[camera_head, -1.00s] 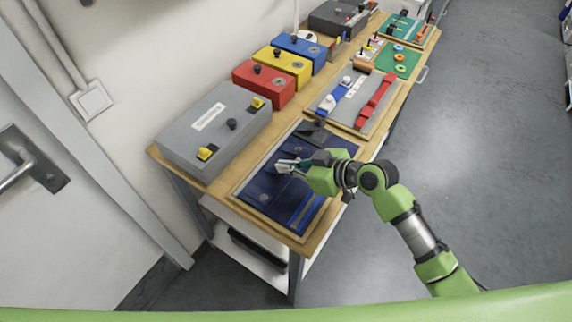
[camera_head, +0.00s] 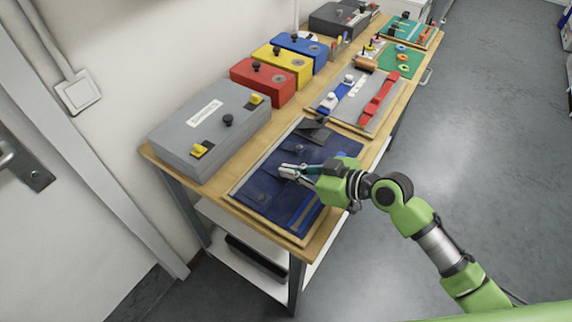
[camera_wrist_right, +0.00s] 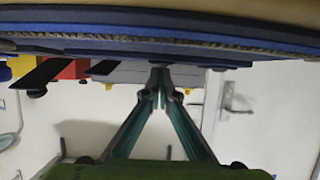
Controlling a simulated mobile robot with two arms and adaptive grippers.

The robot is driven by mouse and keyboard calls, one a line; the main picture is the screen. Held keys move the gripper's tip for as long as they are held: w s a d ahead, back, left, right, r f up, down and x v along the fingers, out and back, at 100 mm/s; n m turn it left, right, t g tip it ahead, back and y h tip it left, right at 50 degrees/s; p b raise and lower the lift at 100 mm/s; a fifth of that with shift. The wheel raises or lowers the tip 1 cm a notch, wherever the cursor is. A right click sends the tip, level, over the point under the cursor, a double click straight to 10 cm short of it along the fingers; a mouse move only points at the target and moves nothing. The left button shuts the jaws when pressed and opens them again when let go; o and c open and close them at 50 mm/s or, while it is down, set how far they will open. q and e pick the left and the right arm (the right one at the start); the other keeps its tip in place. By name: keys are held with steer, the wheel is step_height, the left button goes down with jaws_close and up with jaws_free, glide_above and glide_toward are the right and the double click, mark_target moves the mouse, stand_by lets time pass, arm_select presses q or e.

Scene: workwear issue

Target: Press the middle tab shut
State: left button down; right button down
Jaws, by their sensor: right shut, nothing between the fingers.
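A dark blue fabric panel (camera_head: 240,190) lies on a board at the near end of the bench. It carries round snaps; one snap (camera_head: 298,148) shows beyond my right gripper and another (camera_head: 263,197) on the near side. A dark grey flap (camera_head: 315,131) stands raised at the panel's far end. My right gripper (camera_head: 284,172) is shut and empty over the panel's middle, hiding what lies under its tips. In the right wrist view, the closed fingertips (camera_wrist_right: 160,76) are at or close to the panel's blue layers (camera_wrist_right: 230,50); contact is unclear. Dark flaps (camera_wrist_right: 103,67) stick out to their left. My left gripper is out of view.
A grey box (camera_head: 175,140) with yellow latches stands behind the panel. Red (camera_head: 262,92), yellow (camera_head: 270,67) and blue boxes follow along the wall side. A grey board (camera_head: 340,117) with blue and red straps lies beyond the panel. Open floor is at the right.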

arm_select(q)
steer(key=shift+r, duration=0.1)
arm_select(e)
steer(key=shift+s+f, duration=0.1)
steer(key=shift+f, duration=0.1)
